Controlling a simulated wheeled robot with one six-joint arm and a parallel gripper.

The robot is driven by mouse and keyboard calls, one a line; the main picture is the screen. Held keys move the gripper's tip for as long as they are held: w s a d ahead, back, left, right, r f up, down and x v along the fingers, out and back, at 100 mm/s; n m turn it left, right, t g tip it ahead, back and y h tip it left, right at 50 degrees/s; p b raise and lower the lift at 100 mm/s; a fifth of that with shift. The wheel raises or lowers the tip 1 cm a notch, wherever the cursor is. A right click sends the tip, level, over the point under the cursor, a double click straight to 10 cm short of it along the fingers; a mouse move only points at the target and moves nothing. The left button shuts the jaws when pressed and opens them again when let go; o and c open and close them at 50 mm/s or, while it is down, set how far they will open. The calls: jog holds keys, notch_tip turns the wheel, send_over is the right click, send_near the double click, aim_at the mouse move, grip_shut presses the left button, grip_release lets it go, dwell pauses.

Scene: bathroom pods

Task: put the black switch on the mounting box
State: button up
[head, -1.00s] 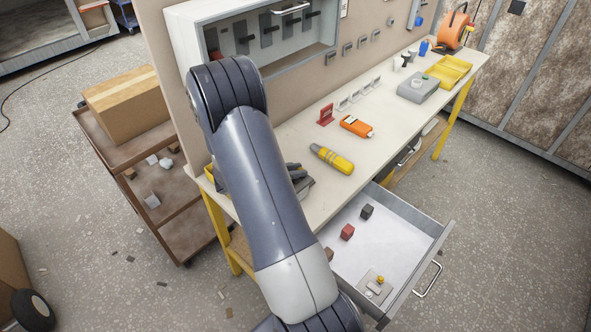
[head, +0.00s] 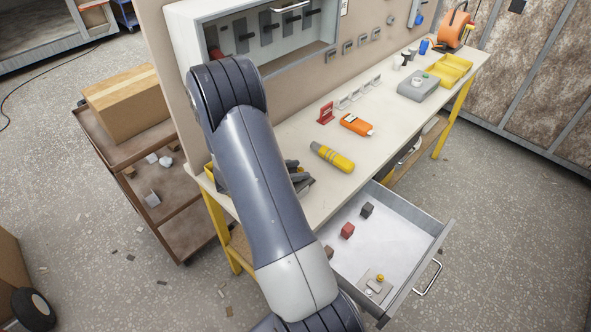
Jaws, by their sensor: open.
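A small black block (head: 367,210) lies in the open drawer, towards its back. It may be the black switch, but it is too small to tell. Several small grey boxes (head: 347,48) are fixed in a row on the wall panel behind the bench. A larger grey box (head: 418,87) with a round part on top stands on the bench. I cannot tell which is the mounting box. My arm crosses the middle of the view, and my gripper is hidden from the head view.
The drawer (head: 430,235) also holds red and brown blocks. On the bench (head: 305,205) lie a yellow tool (head: 332,157), an orange device (head: 356,125), a red stand (head: 326,113) and a yellow tray (head: 452,70). An open cabinet (head: 330,60) hangs behind. A trolley (head: 175,220) stands left.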

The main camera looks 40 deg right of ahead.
jog(key=b+v, duration=0.2)
jog(key=v, duration=1)
jog(key=shift+b, duration=0.3)
jog(key=shift+c, duration=0.5)
